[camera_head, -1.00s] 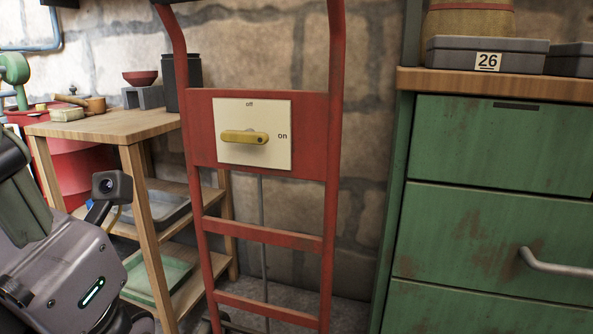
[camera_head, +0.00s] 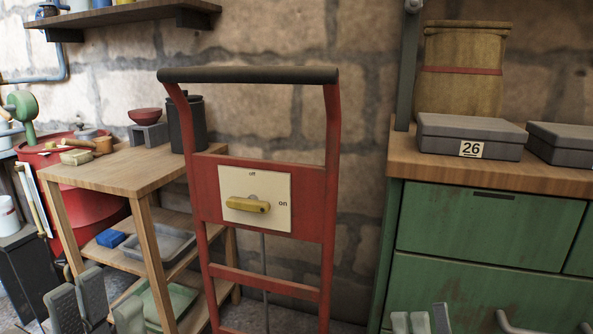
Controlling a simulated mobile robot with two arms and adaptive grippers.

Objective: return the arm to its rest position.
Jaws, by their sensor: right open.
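My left gripper (camera_head: 98,308) shows at the bottom left, in front of the wooden shelf table. Only its grey finger parts are in view, and I cannot tell how far apart they are. My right gripper (camera_head: 421,322) shows at the bottom edge, in front of the green drawer cabinet. Only its finger ends are in view; it is open, and I see nothing held in it. Both grippers are apart from the red hand-truck frame (camera_head: 327,215).
The wooden table (camera_head: 125,168) with lower shelves stands left, near a red drum (camera_head: 88,210). The green cabinet (camera_head: 480,228) on the right carries a grey box labelled 26 (camera_head: 450,143) and a yellow barrel (camera_head: 470,95). The stone wall is behind.

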